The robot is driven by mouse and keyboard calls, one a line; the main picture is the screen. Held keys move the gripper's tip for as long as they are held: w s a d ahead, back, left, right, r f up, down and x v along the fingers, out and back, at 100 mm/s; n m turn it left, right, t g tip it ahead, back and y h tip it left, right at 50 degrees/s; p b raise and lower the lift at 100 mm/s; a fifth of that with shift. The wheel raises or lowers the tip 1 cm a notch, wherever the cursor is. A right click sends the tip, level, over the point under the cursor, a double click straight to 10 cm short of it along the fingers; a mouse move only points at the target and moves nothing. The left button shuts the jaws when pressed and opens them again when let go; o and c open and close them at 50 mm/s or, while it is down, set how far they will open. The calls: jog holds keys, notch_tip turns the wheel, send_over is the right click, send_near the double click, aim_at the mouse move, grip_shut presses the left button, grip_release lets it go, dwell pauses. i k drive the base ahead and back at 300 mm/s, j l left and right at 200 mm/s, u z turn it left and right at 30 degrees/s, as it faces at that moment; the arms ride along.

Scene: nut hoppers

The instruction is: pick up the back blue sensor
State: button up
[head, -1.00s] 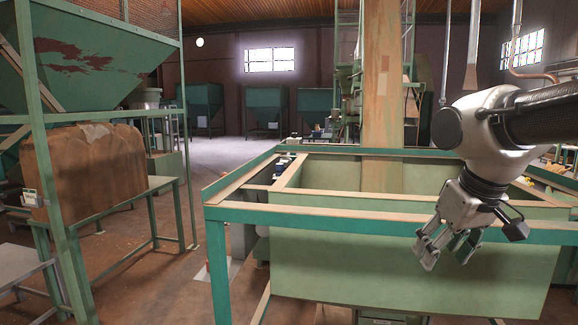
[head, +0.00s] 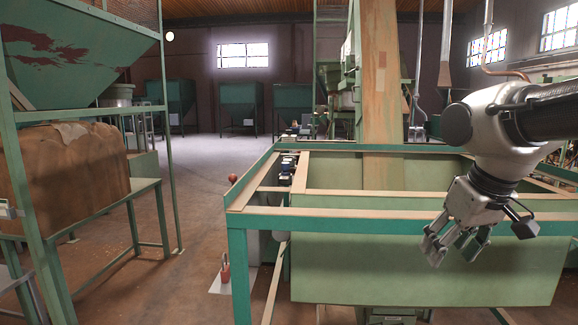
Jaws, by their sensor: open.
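My gripper (head: 456,241) hangs open and empty at the right, in front of the green hopper's upper frame. Several small dark and blue items (head: 288,161) sit along the left side of the hopper frame, well to the left of my gripper and farther back. One of them looks blue, but they are too small to tell which is the back blue sensor. My gripper touches none of them.
The large green hopper (head: 420,272) with its timber-topped frame (head: 400,212) fills the middle and right. A tall wooden post (head: 380,85) rises behind it. A brown bale (head: 65,175) rests on a green stand at left. Floor (head: 195,215) between is mostly open.

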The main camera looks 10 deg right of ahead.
aim_at(284, 165)
jog(key=j+u, duration=0.1)
jog(key=u, duration=0.4)
jog(key=j+u, duration=0.15)
jog(key=u, duration=0.3)
jog(key=i+u, duration=0.1)
jog(key=u, duration=0.4)
jog(key=j+u, duration=0.15)
jog(key=u, duration=0.35)
jog(key=i+j+u, duration=0.1)
jog(key=i+u, duration=0.45)
jog(key=i+z, duration=0.25)
jog(key=i, duration=0.15)
jog(key=i+j+z, duration=0.1)
jog(key=i+z, duration=0.15)
jog(key=i, duration=0.15)
jog(key=i+j+z, duration=0.3)
jog(key=i+l+z, duration=0.2)
jog(key=i+z, duration=0.95)
jog(key=i+j+z, duration=0.15)
jog(key=i+z, duration=0.2)
jog(key=i+l+z, duration=0.3)
jog(key=i, duration=0.5)
jog(key=i+z, duration=0.3)
jog(key=i, duration=0.55)
jog(key=i+u, duration=0.2)
jog(key=i, duration=0.25)
jog(key=i+l+u, duration=0.25)
jog(key=i, duration=0.15)
